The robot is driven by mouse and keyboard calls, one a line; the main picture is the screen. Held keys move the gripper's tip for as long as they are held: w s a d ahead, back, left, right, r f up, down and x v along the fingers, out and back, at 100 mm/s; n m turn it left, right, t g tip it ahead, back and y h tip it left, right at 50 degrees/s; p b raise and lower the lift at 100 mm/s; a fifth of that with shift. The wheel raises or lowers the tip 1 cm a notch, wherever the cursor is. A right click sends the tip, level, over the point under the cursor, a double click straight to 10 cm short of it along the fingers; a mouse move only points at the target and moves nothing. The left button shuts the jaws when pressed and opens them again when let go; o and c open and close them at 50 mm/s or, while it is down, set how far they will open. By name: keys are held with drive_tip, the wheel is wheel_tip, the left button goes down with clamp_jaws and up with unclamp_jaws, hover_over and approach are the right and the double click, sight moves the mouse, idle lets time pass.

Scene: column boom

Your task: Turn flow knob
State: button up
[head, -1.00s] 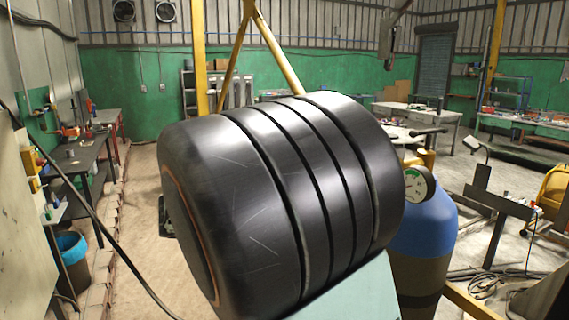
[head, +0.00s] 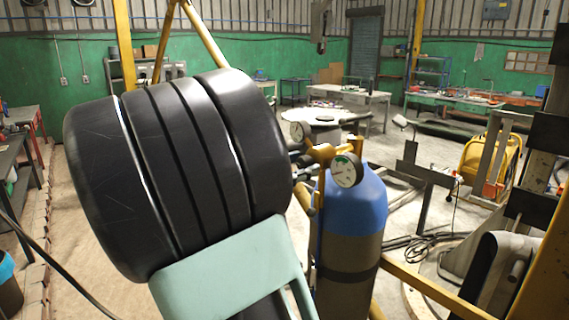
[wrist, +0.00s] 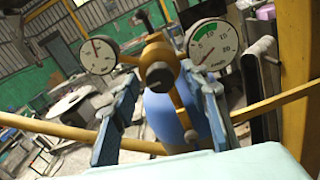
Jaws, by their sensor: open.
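The flow knob (wrist: 160,75) is a dark round knob facing the camera on a brass regulator (wrist: 155,52) in the wrist view. A gauge sits on each side of it. The regulator (head: 320,152) tops a gas cylinder (head: 358,205) with a blue upper part in the head view. My gripper (wrist: 161,80) is open, with one blue finger to the left of the knob and one to the right in the picture. The fingers look apart from the knob; their depth relative to it is hard to judge. In the head view my arm hides most of the gripper.
A yellow rail (head: 430,292) runs low beside the cylinder. A dark metal stand (head: 425,185) and coiled cables (head: 425,243) are to its right. Workbenches (head: 480,105) line the green back wall. Open floor lies at left.

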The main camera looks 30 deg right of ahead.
drive_tip(key=shift+d, duration=0.1)
clamp_jaws()
idle(0.3)
